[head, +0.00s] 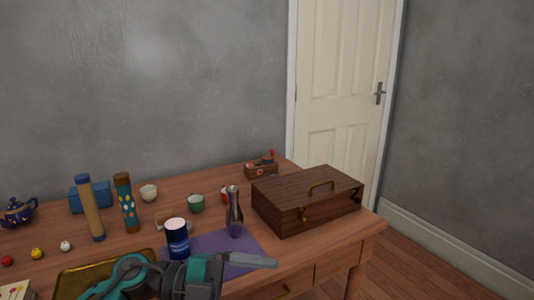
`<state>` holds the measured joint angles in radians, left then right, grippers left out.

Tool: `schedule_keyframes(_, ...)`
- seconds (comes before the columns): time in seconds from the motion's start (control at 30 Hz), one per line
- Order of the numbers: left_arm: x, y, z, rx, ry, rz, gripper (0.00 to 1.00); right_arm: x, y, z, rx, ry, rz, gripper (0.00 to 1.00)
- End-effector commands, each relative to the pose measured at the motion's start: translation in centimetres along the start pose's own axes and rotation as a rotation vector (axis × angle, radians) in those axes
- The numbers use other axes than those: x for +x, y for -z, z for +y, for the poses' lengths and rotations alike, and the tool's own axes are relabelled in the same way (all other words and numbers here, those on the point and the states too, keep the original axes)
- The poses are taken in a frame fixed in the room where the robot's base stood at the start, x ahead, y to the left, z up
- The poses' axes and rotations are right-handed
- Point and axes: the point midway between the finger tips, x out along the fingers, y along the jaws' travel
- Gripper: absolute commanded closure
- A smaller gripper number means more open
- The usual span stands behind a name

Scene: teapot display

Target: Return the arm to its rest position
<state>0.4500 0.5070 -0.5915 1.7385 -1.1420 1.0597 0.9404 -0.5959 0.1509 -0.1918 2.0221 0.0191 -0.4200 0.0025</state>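My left arm crosses the bottom of the head view, teal and grey. Its gripper (262,262) points right, low in front of the table's near side. The fingers are seen side-on and overlap, so I cannot tell whether they are open or shut. No held object shows at the fingertips. A dark blue can with a pale top (177,240) stands just behind the gripper's wrist; its base is partly hidden. My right gripper is not in view.
The wooden table (330,248) holds a brown case (305,199), a metal vase (234,212) on a purple cloth (258,239), two tall cylinders (92,210), a brass tray (70,283), small cups and a blue teapot (18,211). A white door (345,90) stands behind.

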Motion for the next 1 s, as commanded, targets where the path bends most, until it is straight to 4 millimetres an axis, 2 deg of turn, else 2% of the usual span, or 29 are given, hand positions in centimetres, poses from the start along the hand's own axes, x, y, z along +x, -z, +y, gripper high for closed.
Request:
schedule_keyframes(0.03, 0.3, 1.0, -1.2, -0.038, 0.149, 0.016, 0.09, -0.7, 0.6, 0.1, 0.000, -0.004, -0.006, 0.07)
schedule_keyframes(0.07, 0.3, 1.1, -1.9, -0.059, 0.239, 0.014, 0.09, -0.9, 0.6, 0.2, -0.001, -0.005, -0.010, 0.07)
schedule_keyframes(0.17, -1.0, 0.7, -3.4, -0.154, 0.527, -0.043, 0.09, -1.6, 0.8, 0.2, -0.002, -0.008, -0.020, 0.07)
schedule_keyframes(0.23, -2.7, -0.3, -3.5, -0.242, 0.706, -0.125, 0.09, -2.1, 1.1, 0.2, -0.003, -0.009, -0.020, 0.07)
schedule_keyframes(0.3, -4.8, -1.7, -2.6, -0.348, 0.862, -0.236, 0.09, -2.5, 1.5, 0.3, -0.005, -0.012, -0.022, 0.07)
schedule_keyframes(0.37, -6.7, -2.9, -0.8, -0.454, 0.972, -0.351, 0.09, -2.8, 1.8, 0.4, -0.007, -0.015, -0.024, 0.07)
schedule_keyframes(0.47, -9.7, -4.5, 4.0, -0.656, 1.097, -0.568, 0.09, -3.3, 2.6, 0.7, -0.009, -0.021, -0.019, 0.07)
schedule_keyframes(0.5, -10.7, -4.9, 6.4, -0.742, 1.124, -0.657, 0.09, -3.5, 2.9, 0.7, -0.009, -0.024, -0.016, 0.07)
schedule_keyframes(0.6, -12.6, -4.7, 12.7, -0.946, 1.143, -0.855, 0.09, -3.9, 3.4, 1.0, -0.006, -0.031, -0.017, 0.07)
schedule_keyframes(0.7, -13.4, -3.7, 17.6, -1.104, 1.119, -0.989, 0.09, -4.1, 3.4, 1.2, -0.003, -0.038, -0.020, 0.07)
schedule_keyframes(0.83, -13.7, -2.5, 21.3, -1.220, 1.082, -1.078, 0.09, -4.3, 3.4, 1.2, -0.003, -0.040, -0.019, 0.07)
schedule_keyframes(1.0, -13.8, -2.1, 22.5, -1.258, 1.067, -1.105, 0.09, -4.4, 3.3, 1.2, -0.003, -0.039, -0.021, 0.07)
